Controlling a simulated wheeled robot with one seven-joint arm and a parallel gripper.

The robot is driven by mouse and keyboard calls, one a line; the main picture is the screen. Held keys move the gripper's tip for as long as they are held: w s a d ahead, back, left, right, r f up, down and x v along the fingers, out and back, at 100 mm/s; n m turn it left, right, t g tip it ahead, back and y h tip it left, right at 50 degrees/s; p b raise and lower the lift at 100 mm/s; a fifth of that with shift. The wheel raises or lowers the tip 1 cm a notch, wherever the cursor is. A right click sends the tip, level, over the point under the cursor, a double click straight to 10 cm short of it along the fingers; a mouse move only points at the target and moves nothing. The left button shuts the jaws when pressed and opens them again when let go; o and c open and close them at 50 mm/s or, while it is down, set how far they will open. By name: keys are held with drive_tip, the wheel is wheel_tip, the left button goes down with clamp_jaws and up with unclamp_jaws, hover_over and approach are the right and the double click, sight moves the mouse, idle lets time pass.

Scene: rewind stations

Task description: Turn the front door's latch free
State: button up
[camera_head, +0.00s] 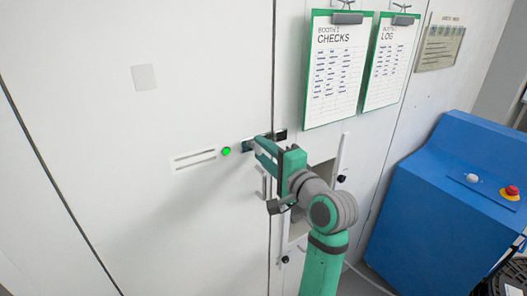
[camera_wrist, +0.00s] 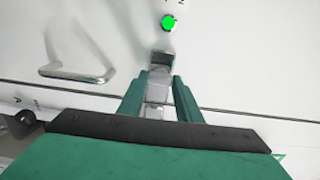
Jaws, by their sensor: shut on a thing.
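The front door is a white panel (camera_head: 110,190) with a dark seam at its right edge. Its latch (camera_head: 280,135) lies across that seam, mostly hidden behind my fingers in the head view. In the wrist view the latch is a grey piece (camera_wrist: 160,84) with a darker end by the green light. My gripper (camera_head: 258,147) is at the latch, with its two green fingers (camera_wrist: 160,90) on either side of the grey piece and shut on it. The door looks closed at the seam.
A green light (camera_head: 226,151) glows left of the latch. A pull handle (camera_wrist: 78,75) is close beside my gripper. Two green clipboards (camera_head: 338,70) hang at upper right. A blue console (camera_head: 430,200) with a red button (camera_head: 511,191) stands at right. The door's left part is clear.

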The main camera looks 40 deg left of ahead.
idle(0.5)
drive_tip(key=o, duration=1)
drive_tip(key=shift+o, duration=0.2)
drive_tip(key=v, duration=1)
drive_tip(key=shift+s+d, duration=0.15)
drive_tip(key=shift+d, duration=0.2)
drive_tip(key=shift+f, duration=0.1)
